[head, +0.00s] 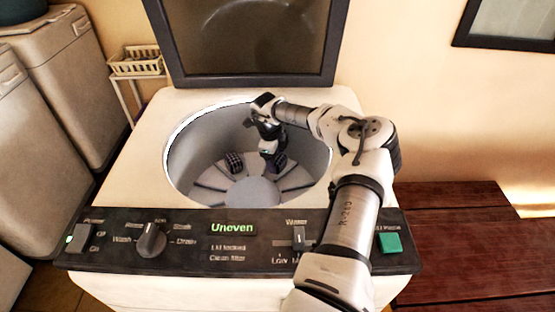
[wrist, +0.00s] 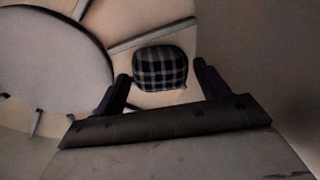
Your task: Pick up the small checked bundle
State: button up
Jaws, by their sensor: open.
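A small dark bundle with a pale check pattern (wrist: 160,68) lies on the drum floor in the wrist view, beside the round centre plate. My gripper (wrist: 161,76) is open above it, with one finger to each side in the picture; no contact shows. In the head view my gripper (head: 271,160) reaches down inside the drum, and a dark bundle (head: 281,161) shows partly hidden behind its fingers. Another dark bundle with a grid pattern (head: 234,162) lies to the left on the drum floor, apart from the gripper.
The washer drum (head: 190,150) has a steep grey wall close around my gripper. Its raised lid (head: 255,40) stands behind. Ribs run out from the centre plate (head: 252,191). The control panel (head: 180,238) reads "Uneven". A wooden bench (head: 460,235) stands to the right.

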jog(key=shift+d+f, duration=0.1)
jog(key=shift+f, duration=0.5)
jog(key=c, duration=0.9)
jog(key=shift+r, duration=0.1)
